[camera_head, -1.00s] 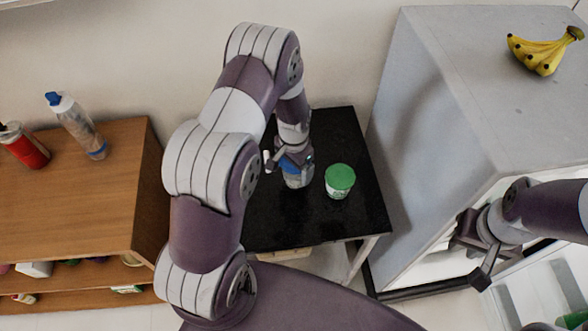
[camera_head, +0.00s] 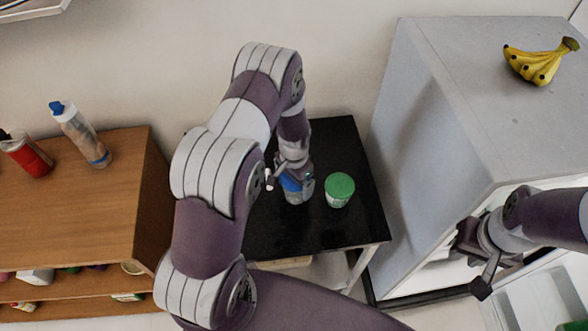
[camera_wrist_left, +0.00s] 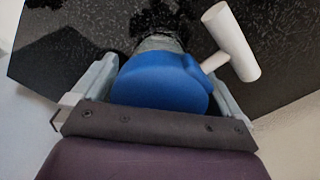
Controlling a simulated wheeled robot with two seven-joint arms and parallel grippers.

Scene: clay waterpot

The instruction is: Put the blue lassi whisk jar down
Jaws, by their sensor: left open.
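The blue lassi whisk jar (camera_head: 294,188) stands on the black table (camera_head: 270,233), left of a green-lidded tub (camera_head: 339,189). In the left wrist view its blue lid (camera_wrist_left: 160,83) is between my fingers, with a white T-shaped handle beside it at right. The lower part of the jar is mostly hidden in that view. My left gripper (camera_head: 291,178) is open, with its fingers on either side of the jar; whether they touch it cannot be told. My right gripper (camera_head: 474,262) is at the front of the grey fridge, and its grip is unclear.
The grey fridge (camera_head: 425,130) stands right of the table, with bananas (camera_head: 540,63) on top. A wooden shelf (camera_head: 80,205) at left carries a red bottle (camera_head: 27,155) and a clear bottle with a blue cap (camera_head: 80,135). The table is bare in front of the jar.

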